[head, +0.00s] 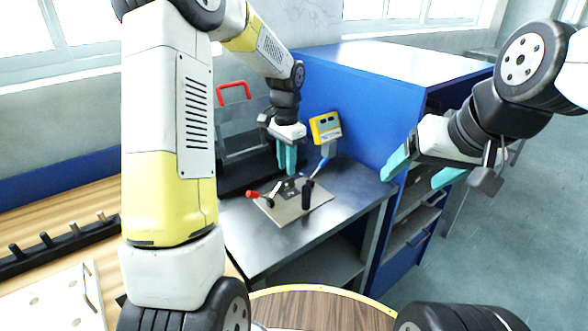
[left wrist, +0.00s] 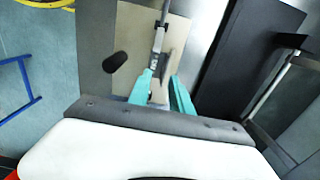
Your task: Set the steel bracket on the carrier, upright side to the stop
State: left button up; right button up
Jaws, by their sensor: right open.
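My left gripper (head: 287,170) points down over a beige plate (head: 318,196) on the steel table. In the left wrist view its teal fingers (left wrist: 161,78) stand close to a small grey metal piece, possibly the steel bracket (left wrist: 158,92). I cannot tell whether they grip it. The plate bears a metal toggle clamp (left wrist: 158,42), a black knob (head: 307,194) and a red-tipped lever (head: 253,194). My right gripper (head: 420,178) is open and empty, in the air right of the table. I cannot make out the carrier or its stop with certainty.
A blue cabinet (head: 350,95) stands behind and right of the steel table (head: 245,232). A yellow device (head: 325,128) and a dark bin with a red handle (head: 233,92) are at the back. A wooden bench with a black peg rack (head: 60,245) is at left.

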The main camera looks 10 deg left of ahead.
pick_arm(q)
jog(key=s+a+r+n+t, duration=0.2)
jog(key=s+r+n+t, duration=0.1)
jog(key=s+r, duration=0.9)
jog(key=s+r+n+t+h, duration=0.1)
jog(key=s+r+n, duration=0.1)
jog(key=s, duration=0.4)
jog(key=s+r+n+t+h, duration=0.1)
jog(key=s+n+t, duration=0.1)
jog(key=s, duration=0.5)
jog(key=shift+a+r+n, duration=0.15)
jog(key=shift+r+n, duration=0.2)
jog(key=shift+n, duration=0.25)
